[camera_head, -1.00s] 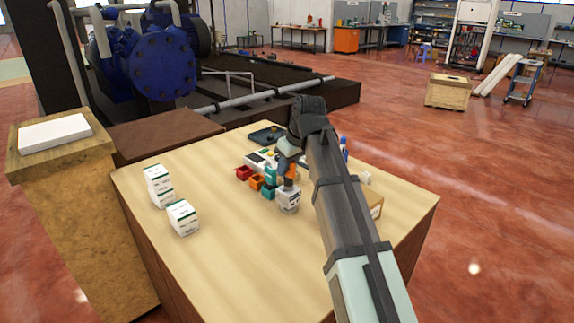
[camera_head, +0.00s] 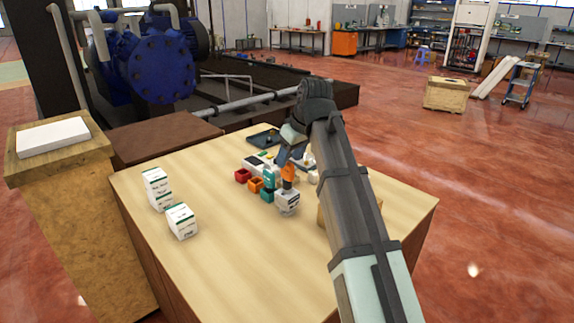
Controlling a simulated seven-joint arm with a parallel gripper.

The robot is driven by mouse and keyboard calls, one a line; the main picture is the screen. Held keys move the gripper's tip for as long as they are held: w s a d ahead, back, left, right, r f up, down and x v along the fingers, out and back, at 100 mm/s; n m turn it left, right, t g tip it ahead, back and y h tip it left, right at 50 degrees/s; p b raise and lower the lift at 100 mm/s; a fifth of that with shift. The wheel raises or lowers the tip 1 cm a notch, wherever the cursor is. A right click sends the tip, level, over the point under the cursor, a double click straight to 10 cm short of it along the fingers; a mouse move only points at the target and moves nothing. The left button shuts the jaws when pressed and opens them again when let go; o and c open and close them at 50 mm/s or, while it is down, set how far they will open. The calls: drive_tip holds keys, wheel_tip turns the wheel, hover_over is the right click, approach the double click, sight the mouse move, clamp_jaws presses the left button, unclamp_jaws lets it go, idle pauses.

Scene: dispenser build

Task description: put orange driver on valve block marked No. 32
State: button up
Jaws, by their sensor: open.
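The orange driver (camera_head: 288,174) stands upright at the middle of the table, on or directly above a white valve block (camera_head: 288,203) with dark print. The print is too small to read a number. My gripper (camera_head: 283,162) is open beside the driver's upper part, on its upper left side; I cannot tell if it touches it. Other white blocks with print stand at the left of the table: a stack (camera_head: 158,190) and a nearer block (camera_head: 182,222).
Red (camera_head: 243,176), orange (camera_head: 255,184) and teal (camera_head: 267,195) bins sit left of the driver. A dark tray (camera_head: 264,138) lies at the back. My arm hides much of the table's right side. The front left of the table is clear.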

drive_tip(key=v, duration=0.7)
